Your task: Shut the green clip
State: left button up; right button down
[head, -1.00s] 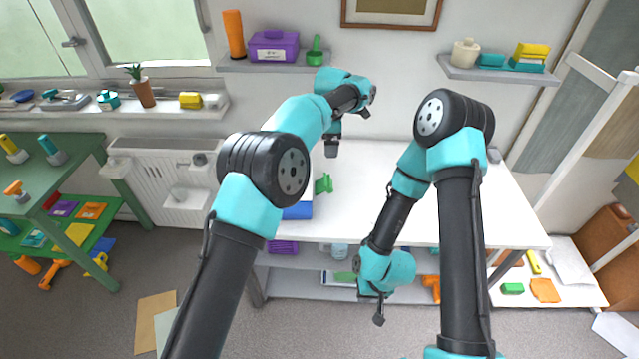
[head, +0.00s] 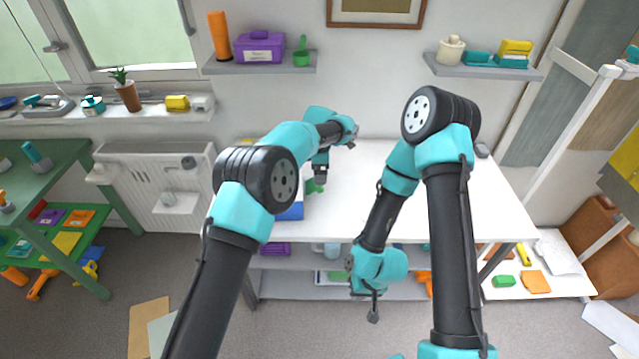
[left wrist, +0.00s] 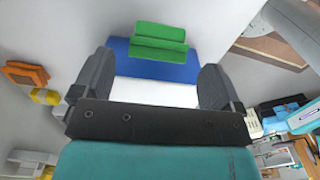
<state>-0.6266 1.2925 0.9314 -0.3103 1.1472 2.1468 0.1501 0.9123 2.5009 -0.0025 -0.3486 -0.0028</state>
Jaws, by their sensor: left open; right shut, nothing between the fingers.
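My right gripper (head: 374,314) is shut and empty, hanging low in front of the table.
The table's middle and right are largely clear. A lower shelf (head: 310,287) under it holds several items. My right arm crosses the table's front edge. Wall shelves hold a purple box (head: 260,47) and a cream jar (head: 451,49). A green side table (head: 60,165) stands at left.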

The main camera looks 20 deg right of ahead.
pick_arm(q)
notch_tip(320, 180, down, 6)
jog(key=shift+f, duration=0.15)
dwell(0.3)
jog(key=c, duration=0.8)
jog(key=shift+o, duration=0.2)
